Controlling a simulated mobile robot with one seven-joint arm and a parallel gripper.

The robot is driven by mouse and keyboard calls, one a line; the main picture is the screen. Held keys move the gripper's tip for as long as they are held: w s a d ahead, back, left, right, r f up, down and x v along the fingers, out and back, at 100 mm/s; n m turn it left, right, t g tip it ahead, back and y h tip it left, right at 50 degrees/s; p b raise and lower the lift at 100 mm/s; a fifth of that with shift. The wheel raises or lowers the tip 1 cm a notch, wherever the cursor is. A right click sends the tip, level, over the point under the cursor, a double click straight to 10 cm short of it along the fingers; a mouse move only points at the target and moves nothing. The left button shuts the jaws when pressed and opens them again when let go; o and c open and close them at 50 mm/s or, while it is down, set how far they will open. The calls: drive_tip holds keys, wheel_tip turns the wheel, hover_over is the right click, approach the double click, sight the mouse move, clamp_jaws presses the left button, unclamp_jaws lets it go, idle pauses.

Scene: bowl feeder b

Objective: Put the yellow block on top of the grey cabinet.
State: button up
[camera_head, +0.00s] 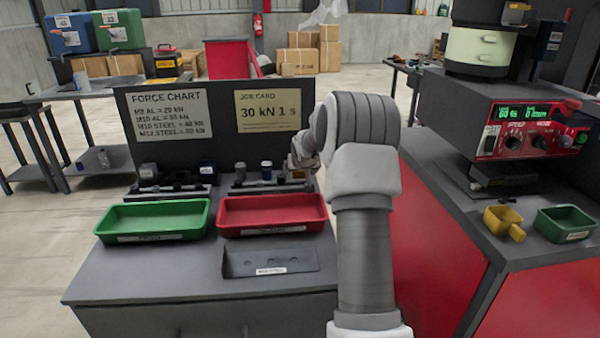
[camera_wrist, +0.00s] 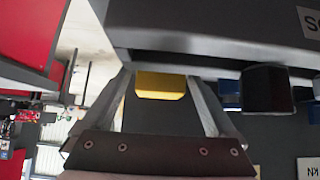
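In the wrist view a yellow block (camera_wrist: 160,86) shows between the far ends of the two fingers of my gripper (camera_wrist: 160,80), under a dark ledge. The fingers stand well apart, and I see no clear contact with the block; its depth is hard to judge. A grey cabinet (camera_head: 200,286) with drawers stands in front of me and carries the trays and rack.
A green tray (camera_head: 153,221) and a red tray (camera_head: 271,214) sit on the cabinet, with a dark holder plate (camera_head: 270,262) in front. The rack (camera_head: 170,187) and sign board (camera_head: 212,115) stand behind. At right, a red machine (camera_head: 525,130) stands on a red-sided bench.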

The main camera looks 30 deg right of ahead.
drive_tip(key=shift+r, duration=0.1)
drive_tip(key=shift+r, duration=0.25)
drive_tip(key=p+v, duration=0.2)
drive_tip(key=v, duration=0.9)
drive_tip(key=shift+s+r+p, duration=0.15)
drive_tip(key=shift+s+p, duration=0.2)
drive_tip(key=shift+p, duration=0.05)
drive_tip(key=shift+a, duration=0.1)
